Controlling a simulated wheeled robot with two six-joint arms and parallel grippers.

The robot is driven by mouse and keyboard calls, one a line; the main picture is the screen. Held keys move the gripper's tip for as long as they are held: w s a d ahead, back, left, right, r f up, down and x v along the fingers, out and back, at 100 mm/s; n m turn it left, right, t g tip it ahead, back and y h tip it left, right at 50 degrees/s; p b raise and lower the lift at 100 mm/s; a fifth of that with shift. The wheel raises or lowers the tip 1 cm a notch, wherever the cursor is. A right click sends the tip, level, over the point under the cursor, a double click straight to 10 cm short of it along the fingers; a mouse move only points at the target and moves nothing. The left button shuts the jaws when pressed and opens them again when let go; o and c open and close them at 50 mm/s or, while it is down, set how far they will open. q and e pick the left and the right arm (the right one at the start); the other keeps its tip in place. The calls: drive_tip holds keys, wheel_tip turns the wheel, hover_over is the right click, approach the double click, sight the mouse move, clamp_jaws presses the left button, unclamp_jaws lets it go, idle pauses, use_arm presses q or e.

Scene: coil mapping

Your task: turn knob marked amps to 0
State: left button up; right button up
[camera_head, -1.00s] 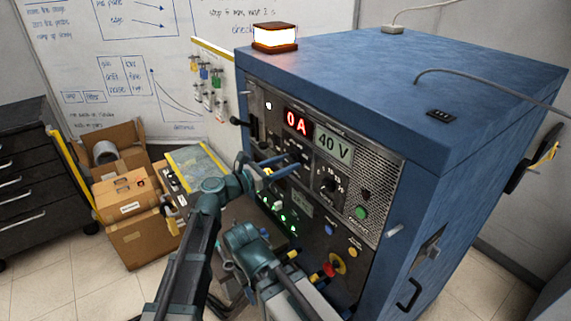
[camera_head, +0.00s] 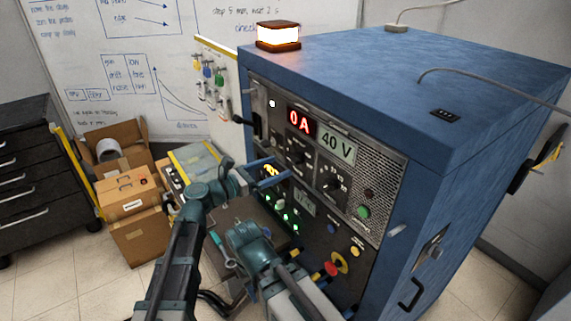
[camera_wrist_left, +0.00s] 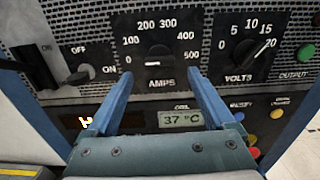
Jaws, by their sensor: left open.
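The AMPS knob (camera_wrist_left: 158,57) is a black dial on a black plate marked 0 to 500, centred ahead in the left wrist view. It also shows in the head view (camera_head: 298,157), below the red "0 A" display (camera_head: 299,122). My left gripper (camera_head: 275,173) is open and empty, in front of the panel and below the knob in the head view. In the left wrist view its two blue fingers (camera_wrist_left: 162,78) stand apart on either side below the knob.
The VOLTS knob (camera_wrist_left: 241,54) is right of AMPS. An ON/OFF switch (camera_wrist_left: 77,77) is on its left. A 37 °C coil display (camera_wrist_left: 181,119) and coloured buttons sit lower. The blue cabinet (camera_head: 440,150) fills the right; cardboard boxes (camera_head: 132,205) stand left.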

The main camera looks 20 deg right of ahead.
use_arm(q)
drive_tip(key=v, duration=0.9)
drive_tip(key=s+a+f+m+g+y, duration=0.2)
drive_tip(key=s+a+f+m+y, duration=0.15)
drive_tip(key=f+m, duration=0.3)
drive_tip(key=s+a+f+m+g+y, duration=0.1)
drive_tip(key=s+a+f+m+y, duration=0.3)
drive_tip(key=f, duration=0.4)
drive_tip(key=s+a+f+m+g+y, duration=0.1)
drive_tip(key=s+a+f+m+y, duration=0.25)
drive_tip(key=a+m+y, duration=0.35)
drive_tip(key=s+a+f+m+g+y, duration=0.1)
drive_tip(key=s+a+f+m+y, duration=0.3)
drive_tip(key=a, duration=0.4)
drive_tip(key=s+d+m+g, duration=0.1)
drive_tip(key=s+d+m, duration=0.3)
drive_tip(key=d, duration=0.6)
drive_tip(key=shift+s, duration=0.2)
drive_tip(key=shift+r+m, duration=0.15)
drive_tip(key=shift+m, duration=0.1)
